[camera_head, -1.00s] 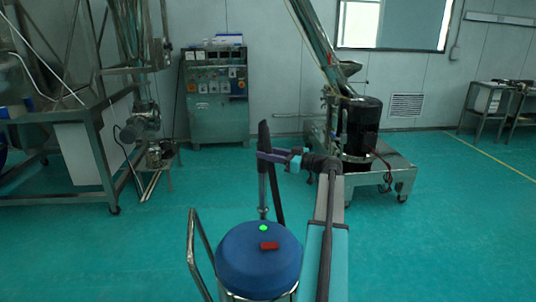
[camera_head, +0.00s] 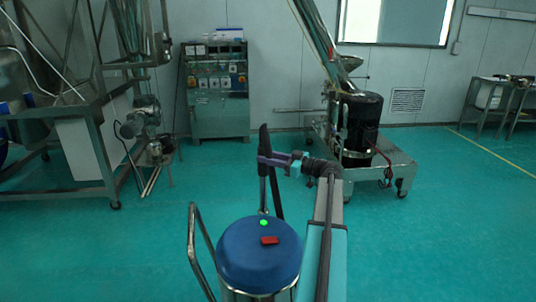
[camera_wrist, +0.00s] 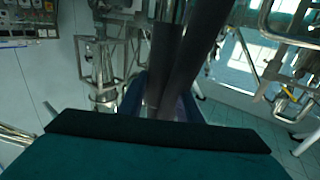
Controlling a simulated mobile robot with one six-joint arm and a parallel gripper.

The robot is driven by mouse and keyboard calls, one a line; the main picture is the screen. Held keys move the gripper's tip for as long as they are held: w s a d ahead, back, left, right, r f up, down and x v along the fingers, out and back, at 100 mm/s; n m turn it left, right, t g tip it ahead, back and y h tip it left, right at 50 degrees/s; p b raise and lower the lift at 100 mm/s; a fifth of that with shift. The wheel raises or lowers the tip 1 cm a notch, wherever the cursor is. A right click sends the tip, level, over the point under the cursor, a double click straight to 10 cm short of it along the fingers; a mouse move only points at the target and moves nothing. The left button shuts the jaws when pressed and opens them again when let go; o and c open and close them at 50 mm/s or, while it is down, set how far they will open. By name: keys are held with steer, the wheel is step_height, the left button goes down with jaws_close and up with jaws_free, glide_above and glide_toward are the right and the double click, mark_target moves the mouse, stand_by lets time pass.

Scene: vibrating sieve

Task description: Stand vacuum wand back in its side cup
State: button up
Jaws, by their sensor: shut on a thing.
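The vacuum wand (camera_head: 263,190) is a dark, slim tube standing close to upright in the head view, just behind the vacuum's blue lid (camera_head: 258,252). A second dark tube slants down beside it. My gripper (camera_head: 265,159) is shut on the wand's upper part. In the wrist view two dark tubes run up from the jaws, and the wand (camera_wrist: 163,65) appears to be the left one. The vacuum has a steel body and a steel handle (camera_head: 191,240). The side cup cannot be made out, and the wand's lower end is hidden behind the lid.
A wheeled steel machine base (camera_head: 395,172) with a black motor (camera_head: 360,122) stands behind my arm at right. A control cabinet (camera_head: 217,95) is by the back wall. A steel frame (camera_head: 97,155) stands at left. Green floor around the vacuum is clear.

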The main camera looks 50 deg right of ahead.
mark_target(267, 174)
step_height(267, 174, down, 7)
stand_by(0.9)
steer(key=shift+f+b, duration=0.1)
steer(key=shift+b, duration=0.25)
stand_by(0.3)
steer(key=shift+s, duration=0.1)
stand_by(0.4)
steer(key=shift+f+b, duration=0.15)
steer(key=shift+b, duration=1)
steer(key=shift+f, duration=0.15)
steer(key=shift+f+b, duration=1.1)
steer(key=shift+b, duration=0.3)
steer(key=shift+f, duration=0.2)
